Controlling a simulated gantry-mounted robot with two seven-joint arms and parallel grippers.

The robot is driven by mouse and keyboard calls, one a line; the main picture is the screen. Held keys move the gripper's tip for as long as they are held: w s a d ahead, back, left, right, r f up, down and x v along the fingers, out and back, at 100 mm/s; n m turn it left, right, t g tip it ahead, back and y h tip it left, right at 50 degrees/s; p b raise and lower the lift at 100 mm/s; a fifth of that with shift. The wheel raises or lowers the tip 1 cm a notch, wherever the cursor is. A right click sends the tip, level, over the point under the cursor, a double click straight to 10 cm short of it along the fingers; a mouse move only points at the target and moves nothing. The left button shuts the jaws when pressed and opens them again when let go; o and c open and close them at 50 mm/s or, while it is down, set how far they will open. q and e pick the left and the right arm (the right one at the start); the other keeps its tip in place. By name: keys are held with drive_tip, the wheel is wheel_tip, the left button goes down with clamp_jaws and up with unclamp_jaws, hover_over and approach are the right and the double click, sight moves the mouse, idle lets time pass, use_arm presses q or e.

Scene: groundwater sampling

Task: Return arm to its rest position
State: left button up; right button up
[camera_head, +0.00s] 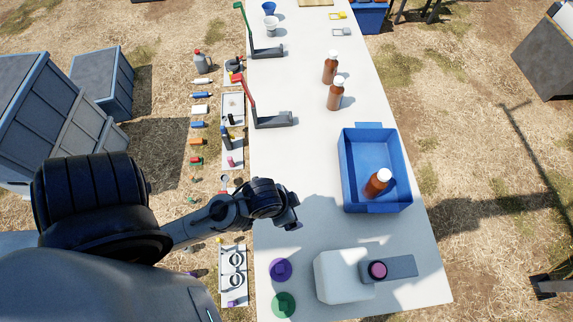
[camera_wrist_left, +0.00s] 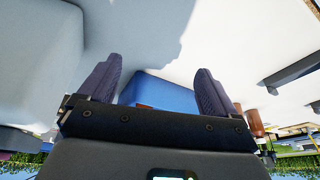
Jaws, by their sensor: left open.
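My left arm (camera_head: 215,218) reaches in from the left in the head view, over the near left edge of the white table (camera_head: 310,160). My left gripper (camera_head: 293,221) is left of the blue tray (camera_head: 350,165), above the table and apart from the tray. The left wrist view shows its two dark fingers spread apart, with nothing between the fingertips (camera_wrist_left: 158,65). The blue tray (camera_wrist_left: 165,93) shows behind the fingers. One brown bottle with a white cap (camera_head: 377,184) is in the tray. My right gripper is not in view.
A white jug (camera_head: 340,278) and purple (camera_head: 281,269) and green (camera_head: 283,305) discs are at the near end. Two brown bottles (camera_head: 331,68) (camera_head: 336,95) stand farther back. Red (camera_head: 268,115) and green-handled (camera_head: 262,48) stands line the left edge. Small items lie on the ground beyond it.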

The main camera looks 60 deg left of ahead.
use_arm(q)
drive_tip(key=shift+s+r, duration=0.1)
drive_tip(key=shift+s, duration=0.4)
